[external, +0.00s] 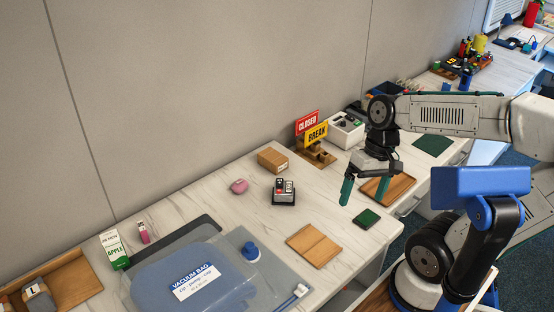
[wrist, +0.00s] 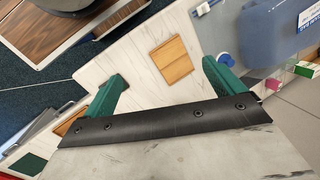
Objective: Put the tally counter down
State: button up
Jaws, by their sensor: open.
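My gripper (external: 363,201) is open above the right part of the white marbled counter (external: 335,201), with its two teal fingers pointing down. Nothing shows between the fingers in the wrist view (wrist: 163,73). I cannot make out a tally counter for certain. A small black device with two pale, red-marked parts (external: 284,191) stands mid-counter, left of my gripper and apart from it. A small dark green pad (external: 366,218) lies empty just below my fingertips in the external view.
A wooden board (external: 314,244) lies near the front edge; it also shows in the wrist view (wrist: 172,60). CLOSED/BREAK signs (external: 312,129), a cardboard box (external: 272,160) and a pink item (external: 239,186) stand behind. A vacuum bag (external: 190,265) lies left.

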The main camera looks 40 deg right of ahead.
jog(key=s+d+r+n+h, duration=0.1)
jog(key=s+d+r+n+t+h, duration=0.1)
jog(key=d+r+n+h, duration=0.1)
jog(key=shift+s+d+t, duration=0.2)
jog(key=shift+s+t, duration=0.1)
jog(key=shift+s, duration=0.1)
